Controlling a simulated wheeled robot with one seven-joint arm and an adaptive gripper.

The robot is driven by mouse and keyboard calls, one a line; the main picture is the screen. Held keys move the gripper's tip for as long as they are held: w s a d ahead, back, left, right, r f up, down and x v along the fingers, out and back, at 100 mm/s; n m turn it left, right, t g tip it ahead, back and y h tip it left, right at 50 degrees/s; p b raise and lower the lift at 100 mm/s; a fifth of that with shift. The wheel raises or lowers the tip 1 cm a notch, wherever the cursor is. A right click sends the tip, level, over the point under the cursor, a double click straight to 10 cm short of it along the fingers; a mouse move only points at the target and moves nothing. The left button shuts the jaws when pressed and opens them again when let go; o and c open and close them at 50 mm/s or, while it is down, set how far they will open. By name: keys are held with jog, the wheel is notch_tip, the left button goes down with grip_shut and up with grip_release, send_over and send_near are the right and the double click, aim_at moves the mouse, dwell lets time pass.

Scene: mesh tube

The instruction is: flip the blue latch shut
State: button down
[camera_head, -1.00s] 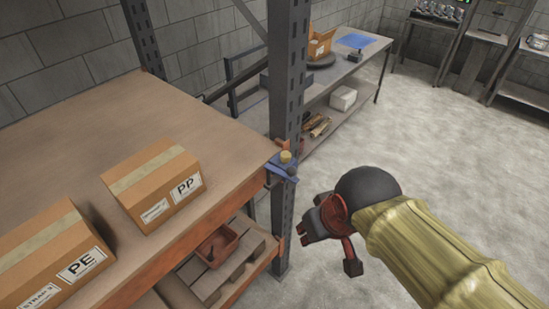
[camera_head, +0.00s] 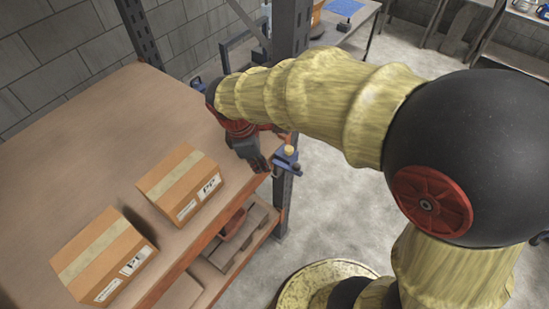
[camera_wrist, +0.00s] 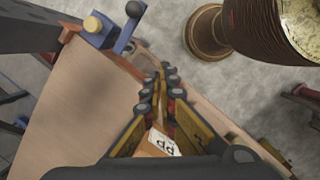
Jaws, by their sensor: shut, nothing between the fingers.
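The blue latch (camera_head: 284,160) is fixed at the corner of the shelf top, by the grey post. It has a yellow round knob and a dark ball-ended lever. It also shows at the top left of the wrist view (camera_wrist: 98,38), where its lever points up and away from my gripper. My gripper (camera_head: 258,166) is shut and empty, above the shelf edge just left of the latch. In the wrist view the closed fingers (camera_wrist: 161,78) are below and right of the latch, apart from it.
Two cardboard boxes stand on the wooden shelf top (camera_head: 110,130): the PP box (camera_head: 176,176) and another nearer box (camera_head: 100,250). A grey post (camera_head: 290,30) rises behind the latch. A small blue part (camera_head: 197,84) is at the far edge. Open floor lies to the right.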

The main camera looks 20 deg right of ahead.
jog(key=n, duration=0.2)
jog(key=w+r+n, duration=0.1)
jog(key=n, duration=0.1)
jog(key=shift+w+d+r, duration=0.1)
jog(key=shift+d, duration=0.15)
jog(key=d+f+p, duration=0.2)
jog(key=d+f, duration=0.4)
jog(key=f, duration=0.3)
jog(key=shift+w+d, duration=0.2)
jog(key=shift+w, duration=0.2)
dwell(0.4)
